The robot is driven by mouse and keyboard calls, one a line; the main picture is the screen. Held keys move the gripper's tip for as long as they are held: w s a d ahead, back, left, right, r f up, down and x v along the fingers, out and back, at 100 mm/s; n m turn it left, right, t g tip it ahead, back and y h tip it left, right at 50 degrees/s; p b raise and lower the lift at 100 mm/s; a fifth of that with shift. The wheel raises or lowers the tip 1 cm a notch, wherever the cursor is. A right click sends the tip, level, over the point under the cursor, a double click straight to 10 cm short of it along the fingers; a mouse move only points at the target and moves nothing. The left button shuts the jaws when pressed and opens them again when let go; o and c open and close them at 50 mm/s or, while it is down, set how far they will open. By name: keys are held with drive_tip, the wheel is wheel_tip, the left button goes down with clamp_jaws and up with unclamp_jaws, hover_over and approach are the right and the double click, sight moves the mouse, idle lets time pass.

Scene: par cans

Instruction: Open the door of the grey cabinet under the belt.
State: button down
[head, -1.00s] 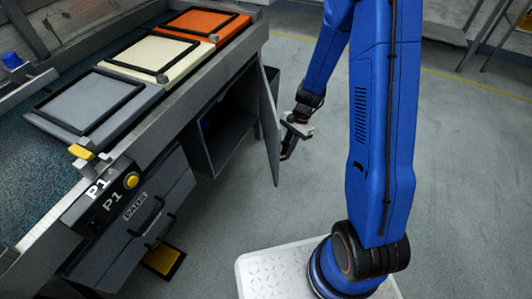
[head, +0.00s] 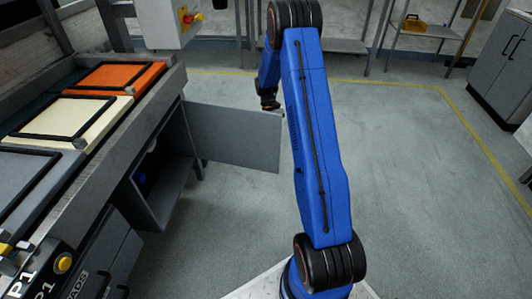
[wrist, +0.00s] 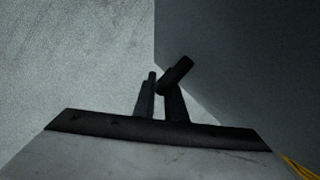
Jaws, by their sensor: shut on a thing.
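The grey cabinet (head: 188,202) under the belt is open on its right side, with its dark inside showing. Its grey door (head: 235,137) stands swung well out from the cabinet, its inner face toward the head camera. My wrist is just above the door's free edge in the head view, and my fingers are hidden behind the door. In the wrist view my gripper (wrist: 159,92) is shut on the dark door handle (wrist: 177,72), beside the shaded door panel (wrist: 250,60).
A small blue thing (head: 141,180) is inside the cabinet. Orange (head: 122,76) and cream (head: 70,122) pads lie on the belt unit above. The floor (head: 400,190) to the right is clear. A grey cupboard (head: 500,65) stands at the far right.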

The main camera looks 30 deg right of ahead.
drive_tip(key=w+d+n+h, duration=0.1)
drive_tip(key=w+d+n, duration=0.1)
drive_tip(key=w+d, duration=0.2)
drive_tip(key=shift+w+d, duration=0.15)
drive_tip(key=shift+w, duration=0.85)
drive_tip(key=c, duration=1.8)
unclamp_jaws()
drive_tip(key=v, duration=1.7)
drive_tip(key=shift+w+r, duration=0.1)
drive_tip(key=shift+w, duration=0.05)
